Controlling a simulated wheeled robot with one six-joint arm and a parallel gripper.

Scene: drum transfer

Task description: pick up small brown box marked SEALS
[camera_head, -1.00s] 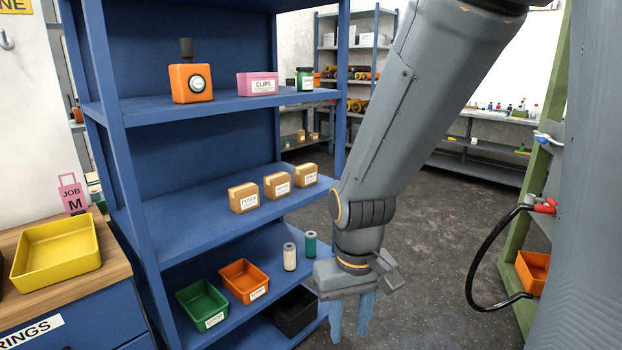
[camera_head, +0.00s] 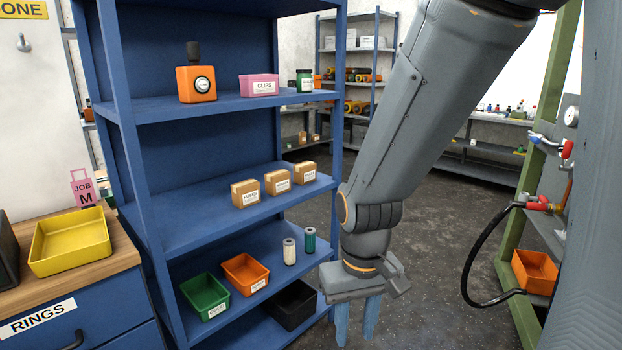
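Three small brown boxes stand in a row on the middle shelf of the blue rack. The left box (camera_head: 245,194) has a label that seems to read FUSES. The middle box (camera_head: 277,182) and the right box (camera_head: 304,173) have white labels too small to read surely, so I cannot tell which is SEALS. My gripper (camera_head: 356,322) hangs pointing down, right of the rack and lower than the boxes. Its two blue fingers are apart with nothing visible between them. It is clear of the boxes.
The blue rack's upright (camera_head: 339,100) stands between the shelves and my arm. A yellow tray (camera_head: 70,242) sits on the left counter. Floor at right is open.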

